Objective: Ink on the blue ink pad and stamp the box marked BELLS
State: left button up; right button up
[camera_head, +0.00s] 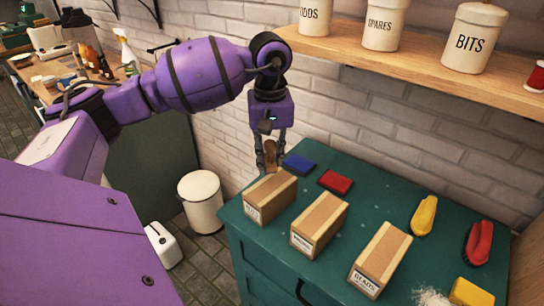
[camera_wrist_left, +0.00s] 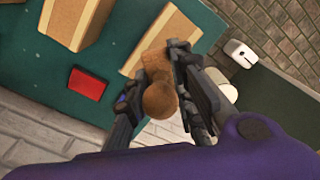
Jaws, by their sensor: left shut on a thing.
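My left gripper (camera_head: 270,162) is shut on a brown wooden stamp (camera_head: 270,152), which also shows between the fingers in the left wrist view (camera_wrist_left: 160,98). The stamp is near the far end of the left box (camera_head: 272,193); I cannot tell its height above the cabinet. The blue ink pad (camera_head: 299,164) lies just right of the gripper, with a red ink pad (camera_head: 336,182) beyond it, also in the wrist view (camera_wrist_left: 88,84). A middle box (camera_head: 320,222) and a right box (camera_head: 381,256) stand in the row. The right label seems to read BEADS; the others are too small to read.
The boxes stand on a green cabinet (camera_head: 382,205). A yellow brush (camera_head: 424,215), a red brush (camera_head: 479,243) and a yellow block (camera_head: 470,292) lie at the right. A shelf (camera_head: 420,62) with white canisters hangs above. A white bin (camera_head: 201,202) stands left of the cabinet.

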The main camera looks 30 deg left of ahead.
pick_arm(q)
jog(key=b, duration=0.1)
send_over(271, 186)
jog(key=shift+a+f, duration=0.15)
jog(key=shift+f, duration=2.25)
jog(key=shift+w+f, duration=0.1)
jog(key=shift+f, duration=0.4)
pick_arm(e)
jog(key=shift+d+f, duration=0.25)
jog(key=shift+f, duration=0.35)
jog(key=shift+s+f, duration=0.15)
jog(key=shift+f, duration=0.05)
pick_arm(q)
jog(key=shift+f+b, duration=0.1)
jog(key=shift+b, duration=0.2)
pick_arm(e)
jog(key=shift+s+f, duration=0.2)
pick_arm(q)
jog(key=shift+f, duration=0.45)
pick_arm(e)
jog(key=shift+s+f, duration=0.2)
pick_arm(q)
jog(key=shift+f+b, duration=0.1)
jog(key=shift+b, duration=0.25)
pick_arm(e)
jog(key=shift+s+f, duration=0.15)
jog(key=shift+f, duration=0.05)
